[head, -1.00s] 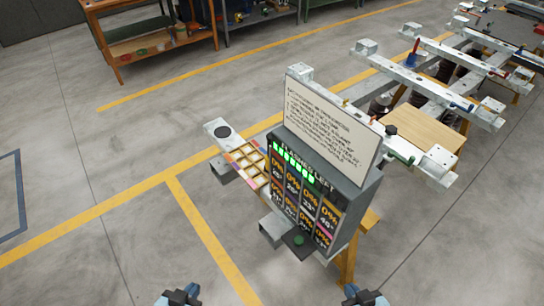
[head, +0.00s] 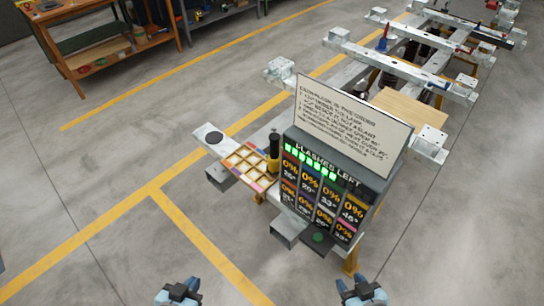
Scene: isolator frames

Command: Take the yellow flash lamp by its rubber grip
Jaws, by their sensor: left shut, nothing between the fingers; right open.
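The yellow flash lamp (head: 273,163) stands upright beside the left edge of the display box, at the right end of the sectioned tray. Its upper part is a black grip (head: 274,145), and yellow shows lower down. My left gripper (head: 179,291) is shut and empty at the bottom of the head view, well in front of the lamp and to its left. My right gripper (head: 361,291) is open and empty at the bottom right, also far from the lamp.
The display box (head: 330,185) with percentage panels carries a white instruction board (head: 352,122). A sectioned tray (head: 246,166) lies left of it. Metal beams (head: 400,68) extend behind. A wooden workbench (head: 100,50) stands at the back left. The floor at left is clear.

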